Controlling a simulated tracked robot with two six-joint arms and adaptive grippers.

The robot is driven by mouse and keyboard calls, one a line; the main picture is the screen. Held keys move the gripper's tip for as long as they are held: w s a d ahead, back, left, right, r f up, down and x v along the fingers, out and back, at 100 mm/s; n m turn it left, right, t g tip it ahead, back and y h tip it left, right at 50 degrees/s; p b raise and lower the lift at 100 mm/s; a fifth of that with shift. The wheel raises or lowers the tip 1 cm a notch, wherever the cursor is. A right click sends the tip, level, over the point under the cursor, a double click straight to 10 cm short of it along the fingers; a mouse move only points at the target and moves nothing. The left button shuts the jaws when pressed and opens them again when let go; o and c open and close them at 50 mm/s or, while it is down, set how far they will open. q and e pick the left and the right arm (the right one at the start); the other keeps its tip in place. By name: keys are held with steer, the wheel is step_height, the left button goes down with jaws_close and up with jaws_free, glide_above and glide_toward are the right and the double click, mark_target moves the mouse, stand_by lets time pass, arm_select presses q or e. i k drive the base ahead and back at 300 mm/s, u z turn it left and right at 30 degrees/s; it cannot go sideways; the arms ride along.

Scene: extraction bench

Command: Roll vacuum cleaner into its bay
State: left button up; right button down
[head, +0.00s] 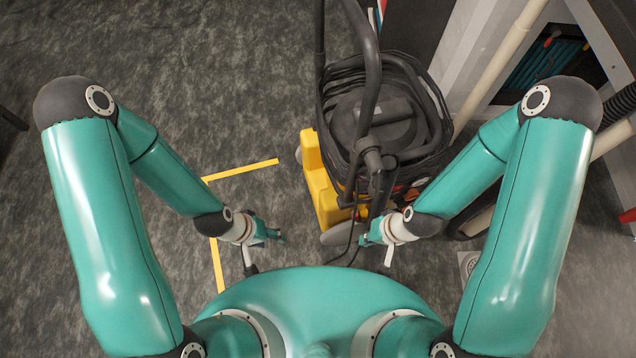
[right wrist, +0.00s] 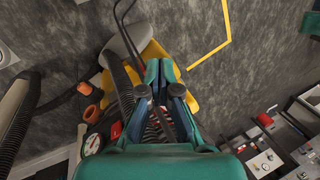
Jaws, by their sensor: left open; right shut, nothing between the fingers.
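The vacuum cleaner (head: 372,118) stands on the floor right of centre in the head view, with a black top, coiled black hose and yellow base (head: 322,182). Its yellow part (right wrist: 155,52) also shows in the right wrist view, partly behind my fingers. Yellow floor tape (head: 240,170) marks a corner left of the vacuum; it shows in the right wrist view too (right wrist: 222,42). My left gripper (head: 279,238) is open and empty, between the tape and the vacuum. My right gripper (head: 366,239) is shut and empty at the vacuum's near side; I cannot tell whether it touches.
A grey bench frame (head: 476,55) with pale pipes (head: 500,62) stands right of the vacuum. A round gauge (right wrist: 93,144) shows in the right wrist view.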

mark_target(371, 114)
steer(key=z, duration=0.55)
steer(key=k, duration=1.05)
steer(key=u, duration=0.95)
steer(key=i, duration=1)
steer(key=u, duration=0.05)
